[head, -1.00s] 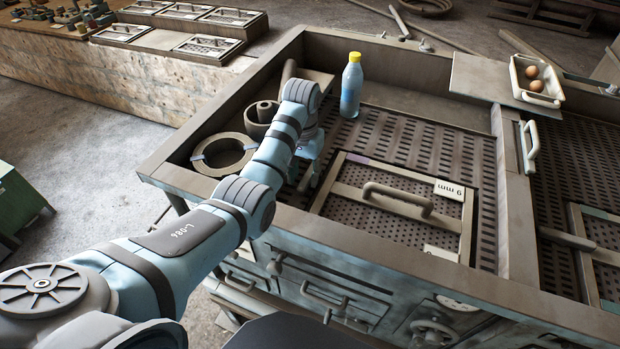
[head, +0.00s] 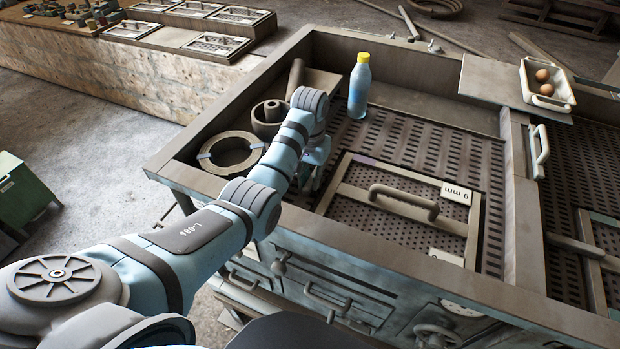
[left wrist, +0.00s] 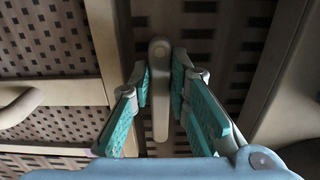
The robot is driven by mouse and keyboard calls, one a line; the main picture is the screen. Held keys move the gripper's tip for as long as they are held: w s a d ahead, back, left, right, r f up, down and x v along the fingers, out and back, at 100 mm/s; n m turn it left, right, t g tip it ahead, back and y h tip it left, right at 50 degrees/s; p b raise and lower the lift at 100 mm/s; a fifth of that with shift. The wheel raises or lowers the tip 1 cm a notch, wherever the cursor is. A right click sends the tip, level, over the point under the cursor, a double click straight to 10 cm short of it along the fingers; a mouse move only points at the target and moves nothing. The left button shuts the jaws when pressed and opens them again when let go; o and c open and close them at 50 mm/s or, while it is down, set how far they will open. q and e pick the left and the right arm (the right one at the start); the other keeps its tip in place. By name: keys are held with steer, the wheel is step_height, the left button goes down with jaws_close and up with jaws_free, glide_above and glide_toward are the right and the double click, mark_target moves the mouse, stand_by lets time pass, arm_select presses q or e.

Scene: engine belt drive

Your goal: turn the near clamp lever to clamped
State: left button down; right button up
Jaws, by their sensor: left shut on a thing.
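The clamp lever (left wrist: 160,92), a pale narrow bar with a rounded end, stands between the two turquoise-padded fingers of my left gripper (left wrist: 160,82) in the left wrist view. The gripper is shut on it. In the head view my left gripper (head: 312,178) is low over the perforated bed, just left of the framed plate (head: 345,208), and the lever is hidden there by the gripper and arm. I cannot tell from these views whether the lever is at its clamped position. My right gripper is not in view.
The framed plate has a raised handle (head: 403,199) and a "9 mm" label. A bottle with a yellow cap (head: 359,88) stands behind the gripper. A ring (head: 230,152) lies left of the arm. A tray with eggs (head: 547,84) is at the back right.

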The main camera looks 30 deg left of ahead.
arm_select(q)
steer(key=shift+a+m, duration=0.1)
steer(key=shift+m, duration=0.2)
steer(key=m, duration=0.1)
steer(key=a+m, duration=0.1)
steer(key=m, duration=0.1)
steer(key=shift+w+m, duration=0.1)
steer(key=shift+m, duration=0.2)
steer(key=m, duration=0.3)
steer(key=a+m, duration=0.1)
steer(key=shift+w+m, duration=0.3)
steer(key=shift+w, duration=0.05)
steer(key=m, duration=0.3)
steer(key=w+a+m, duration=0.1)
steer(key=shift+w+m, duration=0.3)
steer(key=shift+m, duration=0.9)
steer(key=shift+w+m, duration=0.3)
steer(key=shift+m, duration=0.9)
steer(key=c, duration=1.5)
jaws_free()
